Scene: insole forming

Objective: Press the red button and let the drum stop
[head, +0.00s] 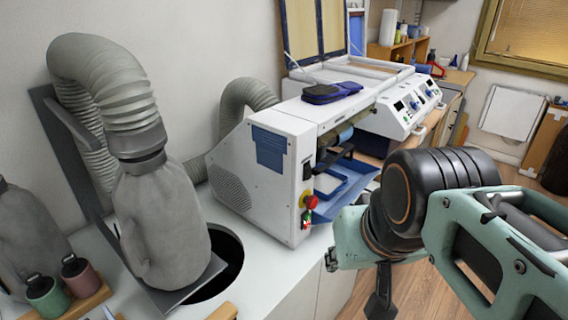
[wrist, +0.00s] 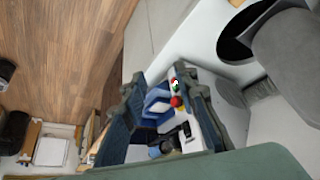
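The red button (head: 311,201) is a round knob on a yellow base, low on the front corner of the white machine (head: 288,205). A small green button (head: 307,216) sits just below it. In the wrist view the red button (wrist: 176,101) and green button (wrist: 175,85) show between my finger tips. My gripper (wrist: 165,92) is open and empty, its two dark fingers apart. In the head view my gripper (head: 380,292) hangs right of and below the button, apart from it. A blue roller (head: 346,134) shows in the machine's opening; whether it turns I cannot tell.
A grey ribbed hose and cloth bag (head: 165,215) stand left of the machine, beside a dark round hole (head: 228,262) in the white bench. A blue tray (head: 340,190) juts from the machine near my arm.

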